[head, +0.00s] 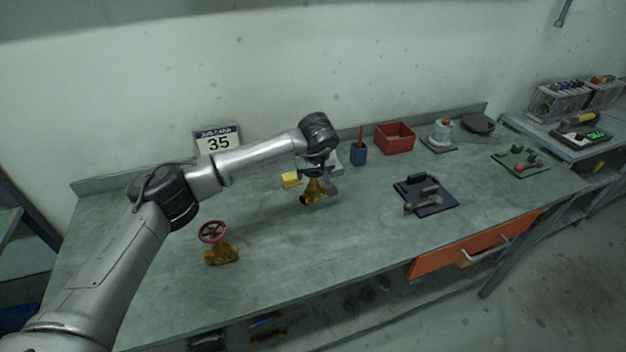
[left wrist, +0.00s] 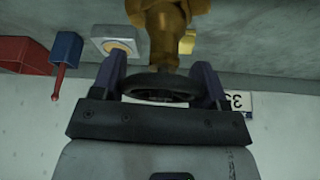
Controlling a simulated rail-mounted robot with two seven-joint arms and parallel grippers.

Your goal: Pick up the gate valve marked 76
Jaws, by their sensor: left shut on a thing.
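My left gripper (head: 318,176) is shut on the dark handwheel of a brass gate valve (head: 313,192). In the left wrist view, the fingers (left wrist: 160,84) sit on either side of the wheel, and the brass body (left wrist: 162,30) extends away from them. A second brass valve with a red handwheel (head: 213,232) stands on the bench at the front left. No number is readable on either valve. My right gripper is not in view.
A sign reading 35 (head: 218,142) stands at the back. A yellow block (head: 291,180) is close beside the held valve. The bench (head: 290,250) is clear in front.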

